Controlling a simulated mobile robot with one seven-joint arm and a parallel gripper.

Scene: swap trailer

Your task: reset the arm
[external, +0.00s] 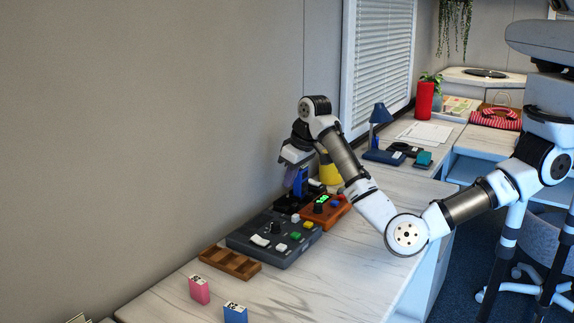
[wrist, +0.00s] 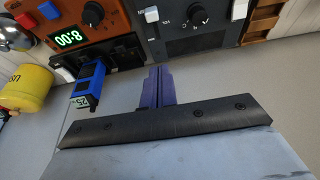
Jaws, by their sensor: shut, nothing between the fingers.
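My gripper (wrist: 160,85) shows two purple fingers close together, shut with nothing between them. In the external view my arm is bent over the table, with the gripper low near the wall, above the far end of the devices. In the wrist view a blue block (wrist: 86,87) with a printed label sits at a black dock (wrist: 120,53), to the left of my fingers and apart from them. The contact between my gripper and the dock is hidden in the external view.
An orange timer box (external: 323,211) and a grey control panel (external: 272,238) stand on the marble-look table (external: 350,270). A wooden tray (external: 230,263), a pink block (external: 199,290) and another blue block (external: 235,313) lie nearer. A yellow container (external: 329,173) and blue lamp (external: 380,115) stand beyond.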

